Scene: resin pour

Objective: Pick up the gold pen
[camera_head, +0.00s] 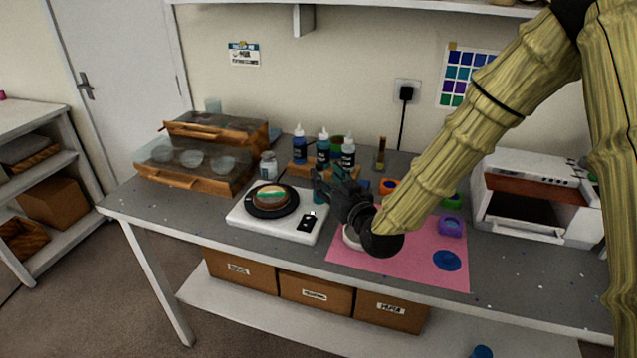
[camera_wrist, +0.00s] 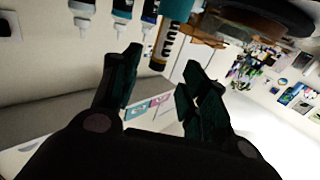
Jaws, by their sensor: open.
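My gripper (camera_head: 338,190) is above the white panel and pink mat, its fingers pointing left toward the back row of bottles. In the wrist view my gripper (camera_wrist: 160,82) is open, with a clear gap between its dark fingers. A teal tube with an orange end (camera_wrist: 164,42) shows beyond the gap in that upside-down view, apart from the fingers. A slim gold-brown upright item (camera_head: 381,147) stands in a small clear container behind my gripper; it may be the gold pen, but it is too small to be sure.
Dropper bottles (camera_head: 323,148) stand in a wooden rack. A white panel (camera_head: 250,218) carries a dark turntable with a round piece. A pink mat (camera_head: 400,262) lies below my arm. A white box-like machine (camera_head: 530,215) stands at right, wooden trays (camera_head: 180,183) at left.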

